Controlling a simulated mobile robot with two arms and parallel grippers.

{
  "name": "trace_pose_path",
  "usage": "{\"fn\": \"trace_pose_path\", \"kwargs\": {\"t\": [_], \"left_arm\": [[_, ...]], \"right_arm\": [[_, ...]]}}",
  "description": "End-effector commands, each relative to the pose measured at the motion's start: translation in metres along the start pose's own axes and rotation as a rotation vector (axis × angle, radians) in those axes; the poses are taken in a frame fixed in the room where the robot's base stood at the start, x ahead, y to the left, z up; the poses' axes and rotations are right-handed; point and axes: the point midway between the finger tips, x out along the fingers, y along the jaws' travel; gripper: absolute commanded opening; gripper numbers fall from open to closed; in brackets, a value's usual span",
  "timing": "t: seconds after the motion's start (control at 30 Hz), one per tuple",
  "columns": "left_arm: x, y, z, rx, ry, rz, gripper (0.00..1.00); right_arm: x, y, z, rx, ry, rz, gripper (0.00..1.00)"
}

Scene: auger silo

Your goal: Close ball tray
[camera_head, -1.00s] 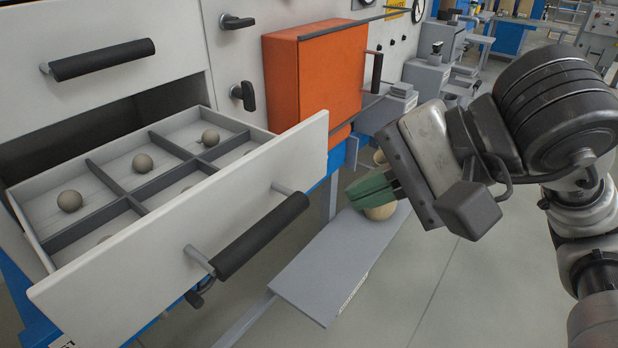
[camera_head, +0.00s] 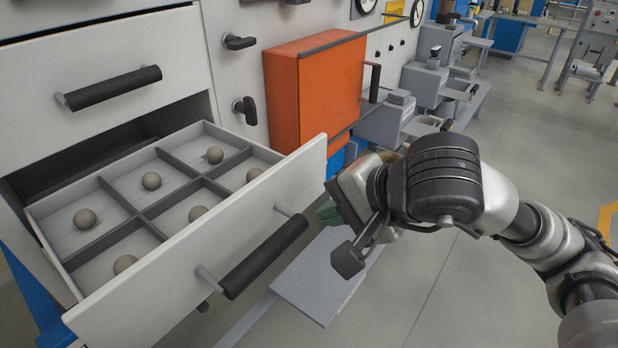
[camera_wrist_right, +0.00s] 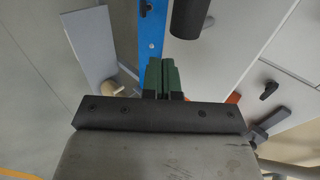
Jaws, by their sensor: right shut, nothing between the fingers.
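The ball tray (camera_head: 210,240) is a light drawer pulled out of the cabinet at the left of the head view. Dark dividers split it into compartments, and several tan balls (camera_head: 151,181) lie in them. Its front carries a black bar handle (camera_head: 264,256). My right gripper (camera_head: 328,212) is just right of the drawer front, beyond the handle, and appears apart from it. Its green fingers show shut and empty in the right wrist view (camera_wrist_right: 162,74), where a black bar (camera_wrist_right: 190,18) shows ahead and to the right. My left gripper is not in view.
A closed drawer (camera_head: 110,88) is above the tray. An orange box (camera_head: 315,90) with a black handle is on the panel behind. A grey shelf (camera_head: 325,275) is below my right gripper. Open floor (camera_head: 440,290) lies to the right.

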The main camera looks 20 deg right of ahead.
Motion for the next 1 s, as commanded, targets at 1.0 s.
{"fn": "trace_pose_path", "kwargs": {"t": [1.0], "left_arm": [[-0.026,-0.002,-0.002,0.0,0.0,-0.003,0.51]], "right_arm": [[0.04,-0.03,0.002,-0.005,-0.001,-0.002,0.0]]}}
